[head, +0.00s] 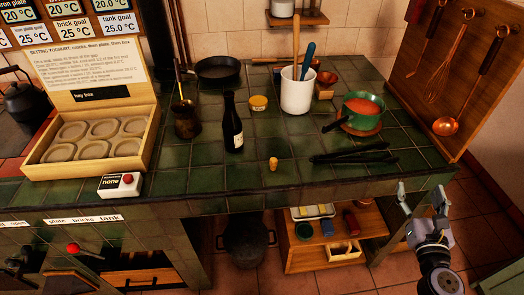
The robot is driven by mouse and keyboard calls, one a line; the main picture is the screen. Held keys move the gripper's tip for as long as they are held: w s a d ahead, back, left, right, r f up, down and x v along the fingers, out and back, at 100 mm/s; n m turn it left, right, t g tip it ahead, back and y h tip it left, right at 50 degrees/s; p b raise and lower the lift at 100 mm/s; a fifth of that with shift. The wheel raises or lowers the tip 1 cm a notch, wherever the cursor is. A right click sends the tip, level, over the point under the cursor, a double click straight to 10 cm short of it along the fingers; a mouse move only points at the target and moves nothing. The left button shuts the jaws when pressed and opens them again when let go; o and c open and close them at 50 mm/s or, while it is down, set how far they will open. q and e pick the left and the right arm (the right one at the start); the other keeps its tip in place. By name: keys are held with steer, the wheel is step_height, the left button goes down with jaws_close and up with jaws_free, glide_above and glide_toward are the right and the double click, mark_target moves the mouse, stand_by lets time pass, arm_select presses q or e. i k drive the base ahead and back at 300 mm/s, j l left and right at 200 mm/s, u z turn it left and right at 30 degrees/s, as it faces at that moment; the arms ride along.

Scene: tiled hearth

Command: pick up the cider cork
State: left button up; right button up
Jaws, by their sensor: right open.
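The cider cork (273,164) is a small tan stopper standing on the green tiled counter (215,178), close to its front edge. A dark bottle (232,122) with a pale label stands behind it to the left. My right gripper (420,197) is at the lower right, beyond the counter's front edge and well apart from the cork. Its two fingers are spread and nothing is between them. My left gripper is not in view.
Black tongs (350,155) lie right of the cork. A green pan (362,112) with orange contents, a white crock (297,92) of utensils and a dark mug (186,120) stand farther back. Tiles immediately around the cork are clear.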

mark_target(273, 163)
steer(key=i+j+z, duration=0.15)
steer(key=j, duration=0.35)
steer(key=j+z, duration=0.15)
steer(key=j, duration=0.4)
steer(key=i+j, duration=0.2)
